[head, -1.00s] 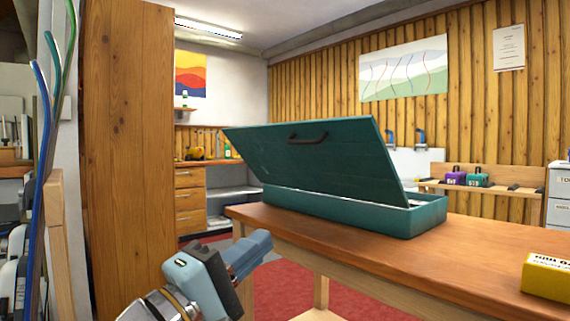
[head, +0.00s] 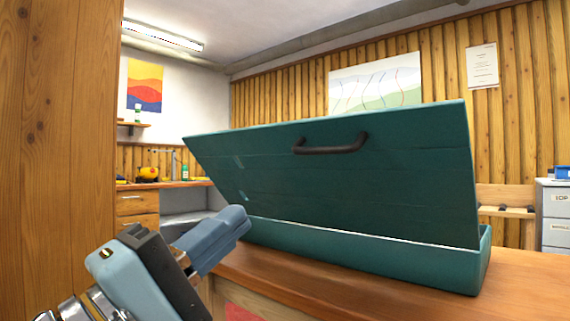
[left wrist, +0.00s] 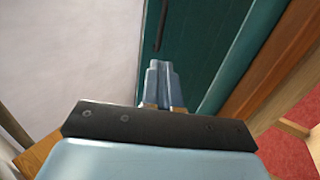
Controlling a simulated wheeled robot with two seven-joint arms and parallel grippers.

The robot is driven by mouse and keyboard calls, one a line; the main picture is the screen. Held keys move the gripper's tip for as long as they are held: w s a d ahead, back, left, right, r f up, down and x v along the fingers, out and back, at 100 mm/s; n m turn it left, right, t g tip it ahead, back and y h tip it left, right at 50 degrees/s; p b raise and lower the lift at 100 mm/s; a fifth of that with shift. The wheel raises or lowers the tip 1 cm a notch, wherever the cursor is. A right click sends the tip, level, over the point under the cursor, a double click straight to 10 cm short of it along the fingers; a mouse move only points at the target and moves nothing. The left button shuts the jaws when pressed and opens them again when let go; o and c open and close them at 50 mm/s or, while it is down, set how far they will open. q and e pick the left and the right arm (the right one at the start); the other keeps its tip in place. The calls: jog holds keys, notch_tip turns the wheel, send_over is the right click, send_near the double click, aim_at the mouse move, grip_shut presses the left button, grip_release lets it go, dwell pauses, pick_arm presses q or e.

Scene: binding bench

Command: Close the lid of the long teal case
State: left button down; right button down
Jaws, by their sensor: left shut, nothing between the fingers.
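The long teal case (head: 400,258) stands on the wooden bench. Its lid (head: 390,185) is tilted up, partly open, with its outer face and dark handle (head: 330,146) towards me. My left gripper (head: 243,219) is shut and empty, in front of the case's left end in the head view. I cannot tell whether it touches the case. In the left wrist view its closed fingers (left wrist: 160,68) point at the teal lid (left wrist: 205,45), with the handle (left wrist: 161,25) beyond them. The inside of the case is hidden. My right gripper is not in view.
The wooden bench top (head: 300,280) is bare in front of the case. A tall wooden panel (head: 58,150) stands close at the left. A workbench with drawers (head: 138,208) is behind, and a grey cabinet (head: 555,215) stands at the far right.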

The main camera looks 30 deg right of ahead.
aim_at(316, 151)
pick_arm(q)
jog(key=p+x, duration=0.1)
jog(key=x, duration=1.2)
jog(key=shift+d+r, duration=0.15)
jog(key=shift+d, duration=0.2)
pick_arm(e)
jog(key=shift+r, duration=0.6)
pick_arm(q)
jog(key=shift+r, duration=0.1)
